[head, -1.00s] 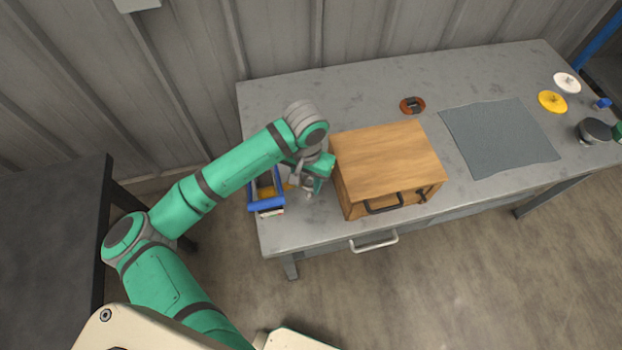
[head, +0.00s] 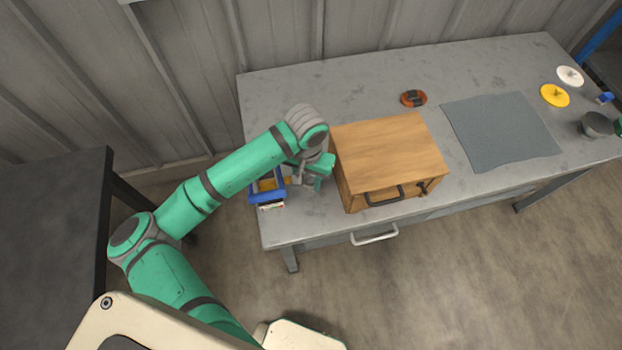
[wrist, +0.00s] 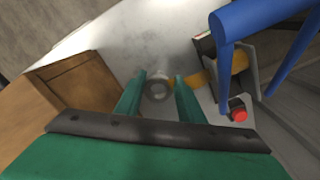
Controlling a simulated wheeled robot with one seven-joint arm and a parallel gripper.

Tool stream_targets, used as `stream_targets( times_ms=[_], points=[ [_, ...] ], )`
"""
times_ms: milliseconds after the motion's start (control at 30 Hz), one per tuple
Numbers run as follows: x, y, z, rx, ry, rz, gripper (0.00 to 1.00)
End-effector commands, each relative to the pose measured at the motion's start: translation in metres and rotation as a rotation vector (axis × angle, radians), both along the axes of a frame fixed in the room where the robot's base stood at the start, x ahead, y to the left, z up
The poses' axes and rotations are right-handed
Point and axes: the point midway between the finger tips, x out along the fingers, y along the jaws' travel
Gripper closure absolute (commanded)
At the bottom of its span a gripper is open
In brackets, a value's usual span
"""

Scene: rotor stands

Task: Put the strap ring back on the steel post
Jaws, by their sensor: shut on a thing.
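In the wrist view, my gripper (wrist: 161,80) has its two green fingers either side of a round grey ring (wrist: 158,89), which it holds. A yellow strap (wrist: 204,77) runs from beside the ring into a blue-handled holder (wrist: 252,72). In the head view, my gripper (head: 317,183) is low over the table's left end, between that holder (head: 267,197) and a wooden box. The ring is too small to make out there. I cannot pick out the steel post in either view.
The wooden box (head: 388,152) with a dark handle stands close to the right of my gripper; it also shows in the wrist view (wrist: 88,82). A red button (wrist: 238,113) is by the holder. A red-brown disc (head: 413,98) and grey mat (head: 500,132) lie farther right.

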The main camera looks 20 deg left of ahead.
Motion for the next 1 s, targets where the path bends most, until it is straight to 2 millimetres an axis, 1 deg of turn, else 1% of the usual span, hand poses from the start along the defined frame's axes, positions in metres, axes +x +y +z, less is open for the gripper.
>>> stream_targets(
  times_ms=[367,733,1000],
  points=[
    [0.0,0.0,0.0,0.0,0.0,-0.001,1.0],
    [0.0,0.0,-0.008,0.001,0.0,-0.001,1.0],
    [0.0,0.0,-0.01,0.001,0.0,-0.002,1.0]
  ],
)
